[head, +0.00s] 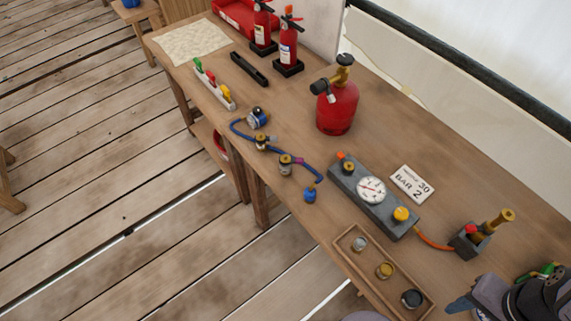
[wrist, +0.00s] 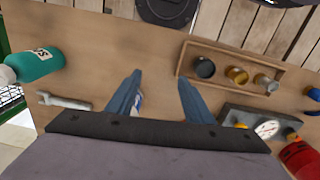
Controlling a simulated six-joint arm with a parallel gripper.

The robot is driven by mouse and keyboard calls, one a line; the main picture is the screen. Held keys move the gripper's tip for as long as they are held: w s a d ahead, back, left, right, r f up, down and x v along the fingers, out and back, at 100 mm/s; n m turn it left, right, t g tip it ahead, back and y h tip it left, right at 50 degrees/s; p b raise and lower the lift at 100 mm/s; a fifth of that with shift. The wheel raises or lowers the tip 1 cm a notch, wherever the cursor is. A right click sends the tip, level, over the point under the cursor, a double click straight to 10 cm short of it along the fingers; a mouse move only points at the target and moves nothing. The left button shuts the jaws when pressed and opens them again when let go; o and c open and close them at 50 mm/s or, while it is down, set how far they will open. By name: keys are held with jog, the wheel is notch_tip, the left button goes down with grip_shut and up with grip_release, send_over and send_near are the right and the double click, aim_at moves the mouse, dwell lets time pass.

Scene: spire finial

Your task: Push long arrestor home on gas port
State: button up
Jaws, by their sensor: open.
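My gripper (wrist: 160,92) is open, its two blue-grey fingers apart over the table with nothing held between them. In the head view my gripper (head: 465,303) is at the lower right, just right of a wooden tray (head: 345,238). A grey block with a round dial (head: 371,190) carries brass fittings; I cannot tell which one is the gas port. No part is clearly the long arrestor. Candidates are short brass-coloured fittings by the blue hose (head: 287,163) and the silver, brass and dark cylinders in the tray, including the brass one (head: 385,270).
A red gas bottle (head: 338,108) stands behind the dial block. An orange hose (head: 435,243) runs to a dark holder with a tilted brass piece (head: 497,222). A teal bottle (wrist: 38,65) and a spanner (wrist: 64,101) lie left in the wrist view. Two fire extinguishers (head: 288,50) stand at the back.

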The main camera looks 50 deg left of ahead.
jog(key=w+a+f+n, duration=0.1)
jog(key=w+a+n, duration=0.1)
jog(key=a+n, duration=0.7)
jog(key=w+a+n, duration=0.2)
jog(key=a+n, duration=0.3)
jog(key=a, duration=0.8)
jog(key=s+a+f+n, duration=0.3)
jog(key=s+a+n, duration=0.4)
jog(key=a, duration=0.4)
jog(key=s+a+f+n, duration=0.3)
jog(key=s+a+n, duration=0.45)
jog(key=a, duration=0.35)
jog(key=n+t+y+b, duration=0.1)
jog(key=n+t+b, duration=0.25)
jog(key=n, duration=0.65)
send_near(282, 162)
jog(key=shift+t, duration=0.45)
jog(key=shift+s+p+x, duration=0.15)
jog(key=shift+s+x, duration=0.05)
jog(key=shift+x, duration=1.2)
jog(key=shift+s+p+x, duration=0.15)
jog(key=shift+s+x, duration=0.05)
jog(key=shift+x, duration=1.2)
jog(key=shift+f, duration=0.15)
